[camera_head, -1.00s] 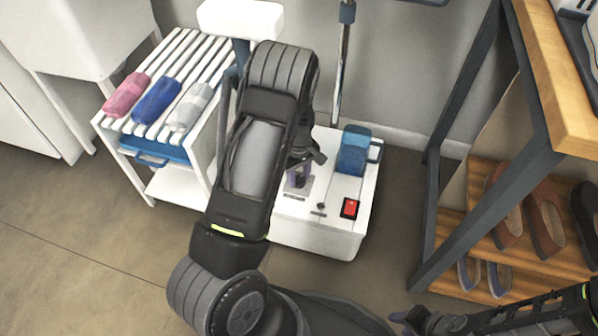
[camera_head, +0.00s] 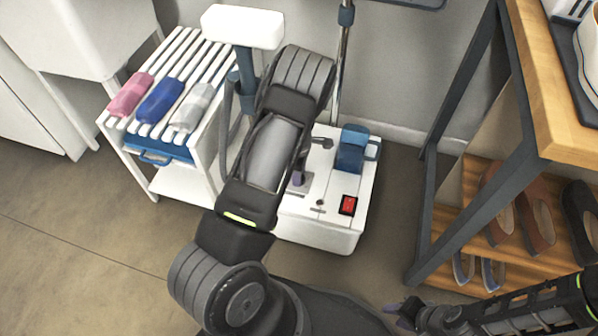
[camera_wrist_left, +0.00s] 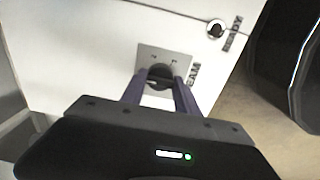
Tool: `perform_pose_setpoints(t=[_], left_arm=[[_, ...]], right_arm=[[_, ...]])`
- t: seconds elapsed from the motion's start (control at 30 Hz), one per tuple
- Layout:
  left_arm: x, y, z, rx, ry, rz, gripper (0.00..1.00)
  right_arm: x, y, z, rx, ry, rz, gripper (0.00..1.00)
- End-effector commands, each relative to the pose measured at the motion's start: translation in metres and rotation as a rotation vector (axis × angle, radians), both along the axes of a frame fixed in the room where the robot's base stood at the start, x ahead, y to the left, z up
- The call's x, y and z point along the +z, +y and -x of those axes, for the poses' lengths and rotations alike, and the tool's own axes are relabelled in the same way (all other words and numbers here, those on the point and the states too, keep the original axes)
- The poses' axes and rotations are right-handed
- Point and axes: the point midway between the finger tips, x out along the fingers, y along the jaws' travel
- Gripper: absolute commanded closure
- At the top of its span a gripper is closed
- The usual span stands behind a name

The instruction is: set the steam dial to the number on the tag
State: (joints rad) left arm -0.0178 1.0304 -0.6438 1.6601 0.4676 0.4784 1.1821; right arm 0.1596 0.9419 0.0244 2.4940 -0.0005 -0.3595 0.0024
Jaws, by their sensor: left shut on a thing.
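The white steamer base (camera_head: 318,236) stands on the floor, partly hidden behind my left arm. In the left wrist view, the black steam dial (camera_wrist_left: 160,74) sits on a grey square plate printed with small marks. The lettering beside it is partly covered. My left gripper (camera_wrist_left: 160,84) is shut on the dial, one purple finger on each side. In the head view, only a bit of this gripper (camera_head: 298,178) shows past the arm. My right gripper (camera_head: 398,313) is low at the right, away from the steamer; its opening is unclear. I see no readable tag.
The base carries a red switch (camera_head: 347,205) and a blue water tank (camera_head: 353,150). A white slatted cart (camera_head: 187,188) with rolled cloths stands left. A shoe rack (camera_head: 470,205) with a wooden top stands right. A READY lamp (camera_wrist_left: 216,29) shows beyond the dial.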

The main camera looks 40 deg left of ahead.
Motion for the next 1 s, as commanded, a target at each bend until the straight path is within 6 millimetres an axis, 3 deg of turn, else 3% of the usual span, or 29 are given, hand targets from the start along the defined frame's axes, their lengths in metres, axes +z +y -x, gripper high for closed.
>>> perform_pose_setpoints(t=[0.43,0.47,0.7,1.0], left_arm=[[0.0000,0.0006,-0.0001,0.016,-0.001,-0.001,1.00],[0.0001,0.0006,-0.0001,0.016,-0.001,-0.001,0.62],[0.0001,0.0003,-0.0001,0.014,0.000,0.000,0.42],[0.0017,0.0001,-0.0002,0.013,0.000,0.000,0.41]], right_arm=[[0.0006,0.0001,0.0002,0.000,0.001,0.000,0.64],[0.0006,0.0001,0.0002,0.000,0.001,0.000,0.64],[0.0005,0.0000,0.0001,0.000,0.000,0.000,0.64],[0.0013,0.0001,0.0001,0.000,0.000,0.000,0.64]])
